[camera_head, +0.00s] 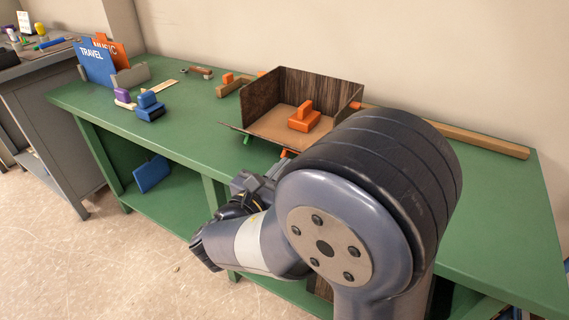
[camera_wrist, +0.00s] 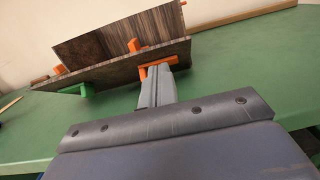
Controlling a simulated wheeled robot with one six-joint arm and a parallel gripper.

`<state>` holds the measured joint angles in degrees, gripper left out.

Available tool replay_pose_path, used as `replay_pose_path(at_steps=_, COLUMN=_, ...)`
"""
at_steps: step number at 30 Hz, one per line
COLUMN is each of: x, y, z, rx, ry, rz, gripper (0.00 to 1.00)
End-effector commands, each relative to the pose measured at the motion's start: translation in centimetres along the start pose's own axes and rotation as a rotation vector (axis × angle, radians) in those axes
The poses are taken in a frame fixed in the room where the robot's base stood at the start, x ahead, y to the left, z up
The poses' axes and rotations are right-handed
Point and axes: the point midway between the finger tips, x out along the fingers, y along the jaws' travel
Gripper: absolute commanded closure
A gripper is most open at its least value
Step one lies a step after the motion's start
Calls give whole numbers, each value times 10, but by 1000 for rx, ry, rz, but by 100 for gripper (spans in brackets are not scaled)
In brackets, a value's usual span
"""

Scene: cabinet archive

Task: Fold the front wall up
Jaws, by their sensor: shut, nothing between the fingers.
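A dark wood box stands on the green bench, with its back wall (camera_head: 300,91) and side walls upright. Its front wall (camera_head: 234,128) projects outward at the front, mostly hidden by my arm in the head view. In the wrist view the front wall (camera_wrist: 115,68) shows as a tilted dark panel before the back wall (camera_wrist: 120,35). An orange piece (camera_wrist: 156,66) is at the panel's near edge. My gripper (camera_wrist: 165,72) is shut and empty, its fingertips right by that orange piece; I cannot tell whether they touch.
An orange block (camera_head: 305,117) sits on the box floor. A green piece (camera_wrist: 79,89) is under the front wall's left part. A wooden strip (camera_head: 450,132) lies along the bench's back right. Blue blocks (camera_head: 150,108) and upright folders (camera_head: 96,64) stand left.

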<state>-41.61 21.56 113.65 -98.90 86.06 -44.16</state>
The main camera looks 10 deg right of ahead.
Motion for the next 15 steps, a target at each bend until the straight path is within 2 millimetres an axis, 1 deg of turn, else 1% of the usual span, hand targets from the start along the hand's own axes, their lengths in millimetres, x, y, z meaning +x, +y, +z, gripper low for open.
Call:
replay_pose_path(at_steps=1, x=4, y=0, z=3, rx=4, ry=0, rz=-3, gripper=100)
replay_pose_path(at_steps=6, x=10, y=0, z=10, rx=0, ry=1, rz=-1, gripper=100)
replay_pose_path(at_steps=15, x=11, y=0, z=11, rx=-1, ry=1, rz=0, gripper=100)
